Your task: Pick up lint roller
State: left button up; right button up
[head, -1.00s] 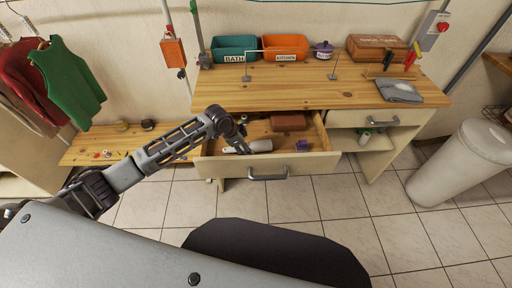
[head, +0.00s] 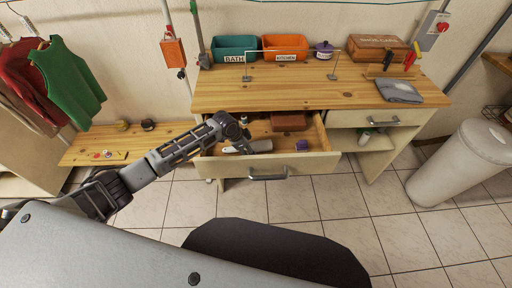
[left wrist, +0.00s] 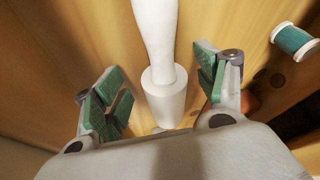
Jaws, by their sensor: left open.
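The lint roller (left wrist: 163,85) is a white roller lying in the open drawer (head: 300,164). In the left wrist view its wider white end is between my left gripper's green-padded fingers (left wrist: 160,92), with a gap on both sides. In the head view the lint roller (head: 260,146) shows beside my left gripper (head: 240,146), which reaches down into the drawer and hides part of it. My left gripper is open. My right gripper is not in view.
A teal thread spool (left wrist: 292,40) lies right of the roller. The drawer also holds a brown box (head: 289,121) and a purple item (head: 302,146). The wooden worktop (head: 290,95) overhangs the drawer's back. A white bin (head: 465,165) stands right.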

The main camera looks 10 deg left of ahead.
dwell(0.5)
pick_arm(q)
jog(key=c, duration=1.1)
jog(key=shift+r, duration=0.15)
jog(key=shift+c, duration=0.7)
notch_tip(320, 180, up, 10)
jog(key=shift+f, duration=0.2)
